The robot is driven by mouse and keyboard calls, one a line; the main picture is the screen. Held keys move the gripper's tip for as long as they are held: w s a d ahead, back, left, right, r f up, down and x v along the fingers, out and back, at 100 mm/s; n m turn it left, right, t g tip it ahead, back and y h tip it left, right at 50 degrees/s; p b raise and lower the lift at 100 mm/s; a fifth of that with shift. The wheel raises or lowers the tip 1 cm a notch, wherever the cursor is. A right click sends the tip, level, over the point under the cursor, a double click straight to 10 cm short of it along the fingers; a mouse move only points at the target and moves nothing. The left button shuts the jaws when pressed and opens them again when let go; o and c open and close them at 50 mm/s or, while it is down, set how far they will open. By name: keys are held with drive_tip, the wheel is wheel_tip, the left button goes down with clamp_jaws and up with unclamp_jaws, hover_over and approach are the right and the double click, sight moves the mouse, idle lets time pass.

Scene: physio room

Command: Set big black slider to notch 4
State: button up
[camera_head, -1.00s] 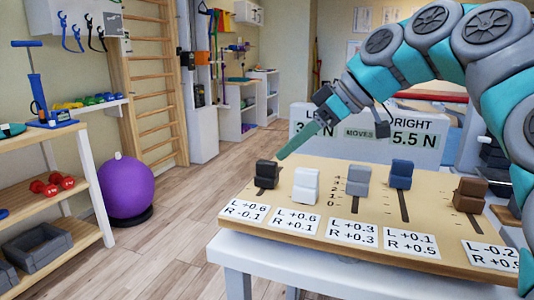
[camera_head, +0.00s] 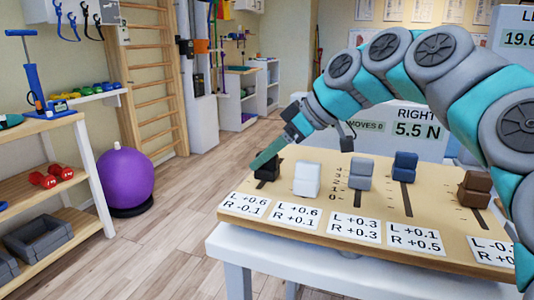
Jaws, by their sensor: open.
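The black slider (camera_head: 269,171) is a dark block in a slot at the left end of a tilted wooden board (camera_head: 380,251). The card in front of it reads "L +0.6 R -0.1". My gripper (camera_head: 254,166) reaches in from the right, with its teal finger slanting down to the left. In the picture, the finger overlaps the upper part of the black slider and hides some of it. I cannot tell whether they touch. The jaws are open, with nothing seen held. The notch marks beside the black slider are too small to read.
A white slider (camera_head: 306,180), grey slider (camera_head: 361,173), blue slider (camera_head: 404,166) and brown slider (camera_head: 475,187) stand to the right. Numbers show by the grey one's slot. A display behind (camera_head: 415,128) reads "RIGHT 5.5 N" and "MOVES 0". Floor left of the table is clear.

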clamp_jaws()
idle(0.4)
idle(1.0)
